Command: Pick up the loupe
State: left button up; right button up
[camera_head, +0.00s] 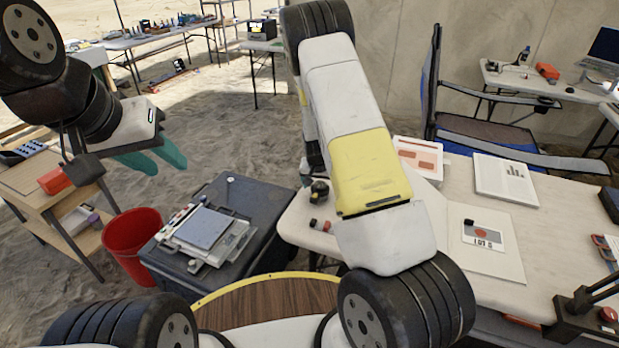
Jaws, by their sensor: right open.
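A small dark round object (319,192), which looks like the loupe, stands near the left corner of the white table (300,228); it is too small to be sure. My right arm crosses the middle of the view and hides most of my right gripper (305,180). Only a small part of that gripper shows, just above and left of the dark object; contact cannot be told. My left gripper (160,162) has teal fingers, apart and empty, above the sand at the left, far from the table.
A black case (262,205) carries a tray with a grey pad (205,228). A red bin (135,236) stands left of it. Small red and dark pieces (320,225) lie on the table's near left part. Cards and papers (485,240) lie to the right, with a folding chair (480,135) behind.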

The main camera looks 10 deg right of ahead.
jog(key=c, duration=1.6)
jog(key=shift+o, duration=0.2)
